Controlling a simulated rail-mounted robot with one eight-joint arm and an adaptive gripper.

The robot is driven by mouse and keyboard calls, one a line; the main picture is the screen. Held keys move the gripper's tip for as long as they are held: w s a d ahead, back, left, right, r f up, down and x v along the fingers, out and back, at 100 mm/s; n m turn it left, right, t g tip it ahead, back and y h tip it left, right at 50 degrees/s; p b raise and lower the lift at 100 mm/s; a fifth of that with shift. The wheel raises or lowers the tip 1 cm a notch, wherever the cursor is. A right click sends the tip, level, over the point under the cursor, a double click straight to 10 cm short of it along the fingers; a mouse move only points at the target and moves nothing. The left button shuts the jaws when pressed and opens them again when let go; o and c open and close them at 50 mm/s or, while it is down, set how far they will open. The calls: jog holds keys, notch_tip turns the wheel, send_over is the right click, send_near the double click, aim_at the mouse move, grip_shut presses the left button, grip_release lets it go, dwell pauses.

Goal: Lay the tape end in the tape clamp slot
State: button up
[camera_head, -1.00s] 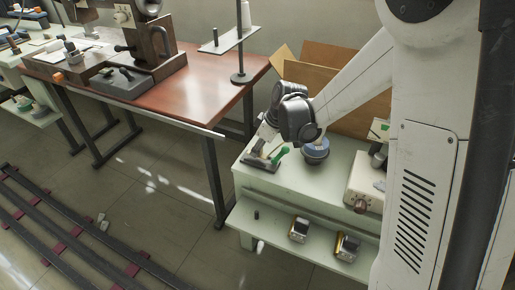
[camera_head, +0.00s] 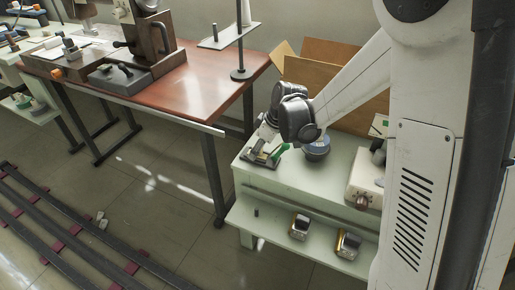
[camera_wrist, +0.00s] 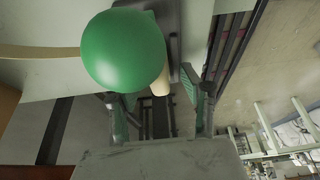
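The tape clamp (camera_head: 258,156) is a dark metal fixture near the left end of the pale green bench, with a green-ended lever (camera_head: 278,152) beside it. In the wrist view the lever's round green knob (camera_wrist: 124,52) fills the upper left, very near the camera. My gripper (camera_head: 265,134) is just above the clamp. In the wrist view my gripper (camera_wrist: 160,100) has its fingers apart, with green pads. A cream piece (camera_wrist: 159,80) shows between them, and I cannot tell whether it is tape. A tan strip (camera_wrist: 40,52) runs in from the left behind the knob. The slot is hidden.
A pale box with a dial (camera_head: 363,188) is farther right. An open cardboard box (camera_head: 330,75) stands behind. The lower shelf holds two small metal items (camera_head: 300,225). A red-topped table (camera_head: 185,82) is to the left.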

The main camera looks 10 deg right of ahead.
jog(key=v, duration=1.2)
jog(key=shift+d, duration=0.1)
dwell(0.4)
jog(key=s+d+r+m+t+h, duration=0.25)
jog(key=s+m, duration=0.35)
jog(key=s, duration=0.6)
jog(key=s+d+r+m+t+h, duration=0.15)
jog(key=s+d+r+m, duration=0.3)
jog(key=s, duration=0.75)
notch_tip(320, 180, up, 14)
jog(key=p, duration=1.4)
jog(key=shift+a+r+m+t+p, duration=0.2)
jog(key=shift+a+m+t+p, duration=0.1)
jog(key=shift+m+t, duration=0.1)
